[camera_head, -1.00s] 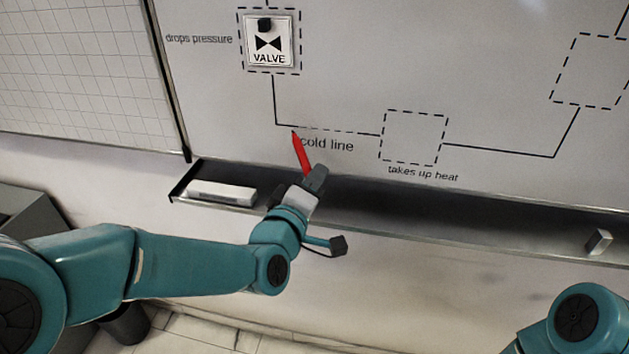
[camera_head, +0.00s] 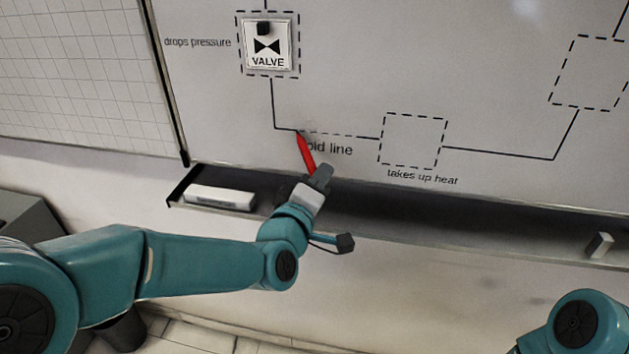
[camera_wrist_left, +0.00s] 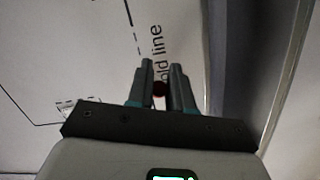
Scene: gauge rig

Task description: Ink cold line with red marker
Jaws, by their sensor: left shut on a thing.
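My left gripper (camera_head: 319,180) is shut on the red marker (camera_head: 306,152), which points up and slightly left with its tip at the whiteboard (camera_head: 345,50). The tip is at the dashed part of the cold line (camera_head: 340,134), near its left end; I cannot tell for sure whether it touches. The marker covers the first letter of the "cold line" label (camera_head: 335,149). In the left wrist view, the gripper (camera_wrist_left: 160,85) shows from behind with the dark red marker end (camera_wrist_left: 159,90) between its fingers. My right gripper is out of view.
A white eraser (camera_head: 220,196) lies on the dark tray (camera_head: 400,215) below the board, at left. A small pale block (camera_head: 599,245) is on the tray at right. A valve card (camera_head: 268,45) is on the board, with an empty dashed box (camera_head: 413,141) right of the marker.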

